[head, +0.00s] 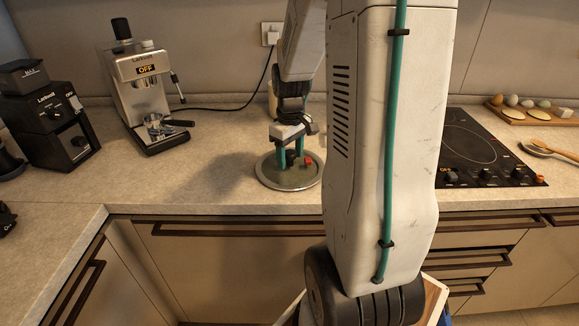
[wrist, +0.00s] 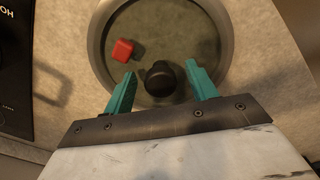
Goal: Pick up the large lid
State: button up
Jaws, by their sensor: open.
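The large lid (head: 271,182) lies on the counter in the head view, a round glass disc with a metal rim and a dark knob. In the wrist view the lid (wrist: 222,68) shows its rim and its black knob (wrist: 160,78) near the middle. My gripper (head: 291,160) is over the lid, its teal fingers pointing down. In the wrist view my gripper (wrist: 162,88) is open, with one finger on each side of the knob and a gap to both. A small red cube (wrist: 122,50) shows on or through the glass, left of the knob.
An espresso machine (head: 140,85) and a black grinder (head: 45,115) stand to the left. A black cooktop (head: 475,150) lies to the right, with a wooden tray (head: 530,115) of eggs behind it. The counter (head: 205,180) left of the lid is clear.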

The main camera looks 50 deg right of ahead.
jog(key=shift+f, duration=0.1)
grip_shut()
